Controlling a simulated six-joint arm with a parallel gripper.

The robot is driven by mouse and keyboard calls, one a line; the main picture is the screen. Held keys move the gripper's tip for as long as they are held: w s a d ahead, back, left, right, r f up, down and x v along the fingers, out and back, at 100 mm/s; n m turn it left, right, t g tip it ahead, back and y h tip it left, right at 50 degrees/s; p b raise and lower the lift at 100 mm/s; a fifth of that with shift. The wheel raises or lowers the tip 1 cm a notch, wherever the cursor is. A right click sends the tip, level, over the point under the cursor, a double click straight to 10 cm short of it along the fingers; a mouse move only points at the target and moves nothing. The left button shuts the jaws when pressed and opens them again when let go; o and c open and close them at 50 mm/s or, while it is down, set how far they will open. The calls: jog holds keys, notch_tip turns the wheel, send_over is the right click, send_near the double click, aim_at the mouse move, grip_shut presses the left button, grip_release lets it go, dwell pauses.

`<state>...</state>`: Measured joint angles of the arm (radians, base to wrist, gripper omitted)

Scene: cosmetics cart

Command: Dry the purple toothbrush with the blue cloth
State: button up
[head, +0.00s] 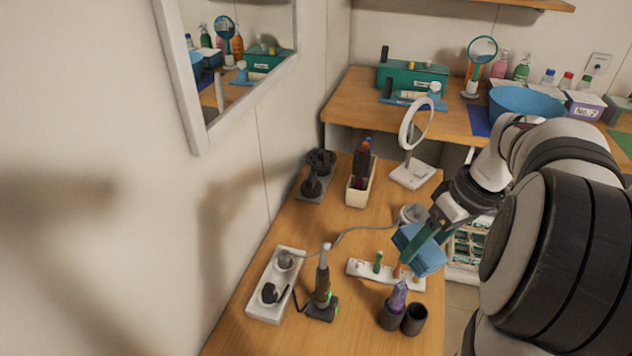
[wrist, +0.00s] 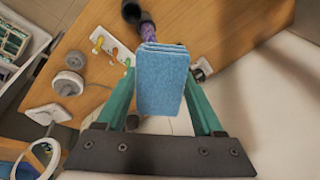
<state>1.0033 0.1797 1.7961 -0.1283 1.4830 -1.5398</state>
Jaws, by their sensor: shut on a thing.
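My gripper (head: 418,240) is shut on the folded blue cloth (head: 424,256). In the wrist view the cloth (wrist: 162,80) hangs between the two green fingers of my gripper (wrist: 165,95). The purple toothbrush (head: 397,298) stands in a dark cup (head: 392,318) at the near right of the wooden cart top, with its upper end just below the cloth in the head view. In the wrist view the purple toothbrush (wrist: 152,30) is partly hidden behind the cloth's far edge. I cannot tell whether the cloth touches it.
A second dark cup (head: 414,320) stands beside the first. A white holder with small coloured items (head: 358,270), a black device with a green light (head: 322,290) and a white tray (head: 262,300) are close by. A round mirror (head: 415,125) stands behind.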

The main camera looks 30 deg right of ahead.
jog(key=shift+s+d+f, duration=0.2)
jog(key=shift+s+d, duration=0.15)
jog(key=shift+f, duration=2.8)
jog(key=shift+f, duration=0.85)
